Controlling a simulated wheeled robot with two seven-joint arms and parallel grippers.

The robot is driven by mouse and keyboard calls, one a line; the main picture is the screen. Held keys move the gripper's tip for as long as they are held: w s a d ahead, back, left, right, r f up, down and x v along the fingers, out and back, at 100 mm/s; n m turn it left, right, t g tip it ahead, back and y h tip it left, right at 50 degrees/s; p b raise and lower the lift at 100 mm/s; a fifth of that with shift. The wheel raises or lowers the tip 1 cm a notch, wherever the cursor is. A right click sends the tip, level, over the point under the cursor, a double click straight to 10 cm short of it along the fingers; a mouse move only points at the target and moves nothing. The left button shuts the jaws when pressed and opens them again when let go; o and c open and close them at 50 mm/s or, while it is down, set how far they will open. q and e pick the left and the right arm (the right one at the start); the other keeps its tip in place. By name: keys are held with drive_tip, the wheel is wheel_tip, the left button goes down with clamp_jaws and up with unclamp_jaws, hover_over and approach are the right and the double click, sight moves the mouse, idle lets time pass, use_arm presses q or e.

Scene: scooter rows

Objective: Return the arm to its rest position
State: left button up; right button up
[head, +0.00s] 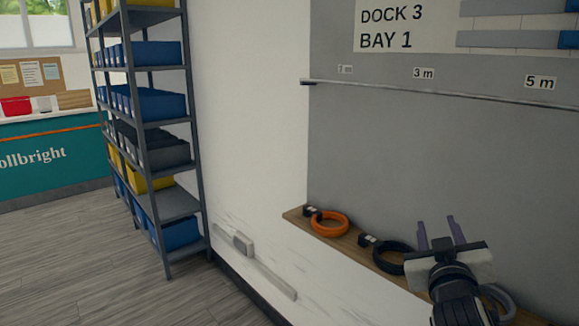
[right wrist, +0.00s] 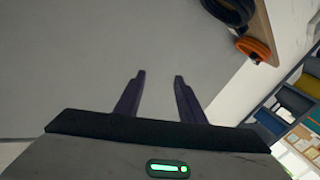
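My right gripper (head: 440,232) is at the lower right of the head view, in front of the grey wall panel and by the wooden shelf. Its two purple fingers are apart with nothing between them. In the right wrist view the gripper (right wrist: 158,80) is also open and empty, with the grey panel behind it. My left gripper is not in view.
A narrow wooden shelf (head: 348,236) holds an orange cable coil (head: 329,223), a black coil (head: 391,259) and a grey coil partly hidden behind my right arm. A thin rail (head: 430,92) crosses the panel above. A storage rack (head: 160,205) stands left; floor (head: 75,260) beside it is clear.

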drive_tip(key=s+a+f+n+g+y, duration=0.1)
drive_tip(key=s+a+f+g+y, duration=0.25)
drive_tip(key=f, duration=0.85)
drive_tip(key=s+a+f+n+y, duration=0.15)
drive_tip(key=s+a+f, duration=0.35)
drive_tip(key=f, duration=0.8)
drive_tip(key=s+a+f+g+y, duration=0.1)
drive_tip(key=s+a+f+g, duration=0.1)
drive_tip(key=s+f, duration=0.6)
drive_tip(key=s+a+f+g+y, duration=0.2)
drive_tip(key=s+f, duration=0.7)
drive_tip(key=s, duration=0.6)
drive_tip(key=shift+s+a+m, duration=0.35)
drive_tip(key=shift+a+m, duration=0.05)
drive_tip(key=shift+m, duration=0.05)
drive_tip(key=shift+g, duration=0.25)
drive_tip(key=shift+c, duration=0.6)
